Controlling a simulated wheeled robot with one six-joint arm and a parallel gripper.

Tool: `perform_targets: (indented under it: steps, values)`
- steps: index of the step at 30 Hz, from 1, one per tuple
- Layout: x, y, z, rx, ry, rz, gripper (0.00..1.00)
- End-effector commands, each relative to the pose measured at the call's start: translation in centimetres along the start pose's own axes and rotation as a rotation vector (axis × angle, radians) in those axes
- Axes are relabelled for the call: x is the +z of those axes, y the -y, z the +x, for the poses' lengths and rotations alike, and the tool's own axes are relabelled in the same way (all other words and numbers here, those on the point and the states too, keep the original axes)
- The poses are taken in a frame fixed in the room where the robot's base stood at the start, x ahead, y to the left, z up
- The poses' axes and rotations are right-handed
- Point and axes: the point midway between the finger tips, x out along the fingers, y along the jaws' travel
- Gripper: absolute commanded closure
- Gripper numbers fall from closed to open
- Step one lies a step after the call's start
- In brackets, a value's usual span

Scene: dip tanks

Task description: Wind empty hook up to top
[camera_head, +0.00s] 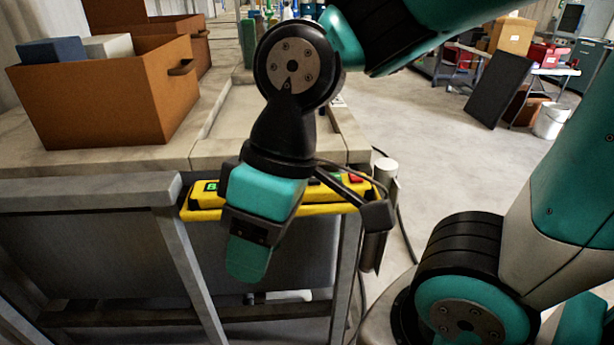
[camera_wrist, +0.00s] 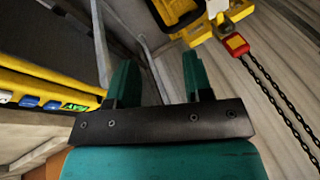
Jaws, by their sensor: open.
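My gripper (camera_head: 248,262) hangs in front of the bench's near end in the head view, partly covering a yellow control box (camera_head: 335,197). In the wrist view my gripper (camera_wrist: 160,75) has its two green fingers apart, with nothing between them. The control box (camera_wrist: 40,88) lies left of the fingers there, with blue buttons and a green-lit label; the fingers appear clear of it. A yellow fitting (camera_wrist: 200,28) with a red block (camera_wrist: 236,44) and dark chains (camera_wrist: 272,88) shows at upper right. I cannot tell whether the hook is part of this; no clear hook shows.
An orange-brown box (camera_head: 110,95) holding blue and white items stands on the bench (camera_head: 100,189) at left. A white-topped post (camera_head: 385,168) and a dark cable are right of the control box. Open floor (camera_head: 420,130) lies to the right.

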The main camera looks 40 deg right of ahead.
Motion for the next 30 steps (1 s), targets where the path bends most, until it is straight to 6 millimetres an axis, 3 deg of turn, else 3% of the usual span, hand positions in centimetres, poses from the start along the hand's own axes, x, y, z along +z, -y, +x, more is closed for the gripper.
perform_targets:
  steps: [10,16,30]
  values:
    - [-0.01,0.00,0.00,0.000,0.000,0.000,0.54]
    - [-0.01,0.00,0.00,0.000,0.000,0.000,1.00]
    - [0.00,0.00,0.00,0.000,0.000,0.000,1.00]
